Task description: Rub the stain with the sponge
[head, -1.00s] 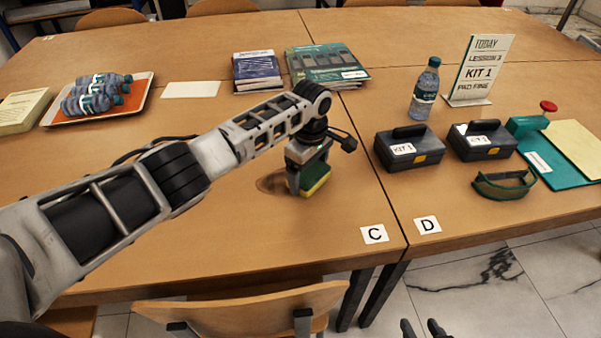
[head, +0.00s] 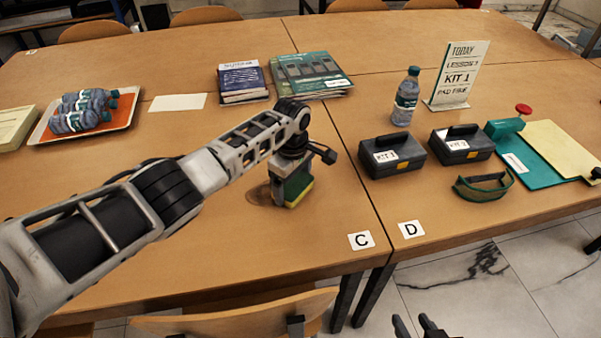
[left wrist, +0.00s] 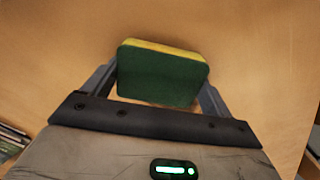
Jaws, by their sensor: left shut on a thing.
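The green and yellow sponge (head: 298,188) is in my left gripper (head: 291,180), low over the table near its front middle. In the left wrist view the sponge (left wrist: 162,75) sits between the two fingers of my left gripper (left wrist: 160,85), with the green side toward the camera and a yellow edge beyond. The stain (head: 257,193) is a brownish mark on the wood, just left of the sponge; the sponge and gripper may hide part of it. I cannot tell whether the sponge touches the table. My right gripper (head: 416,325) is at the bottom edge, its dark fingers apart, only partly in view.
Two dark kit cases (head: 392,156), a bottle (head: 405,97), a sign (head: 457,76) and a green strap-like item (head: 484,186) stand to the right. Books (head: 310,74) lie behind, a tray (head: 42,135) of bottles at left. A chair (head: 235,316) is in front. Table around the stain is clear.

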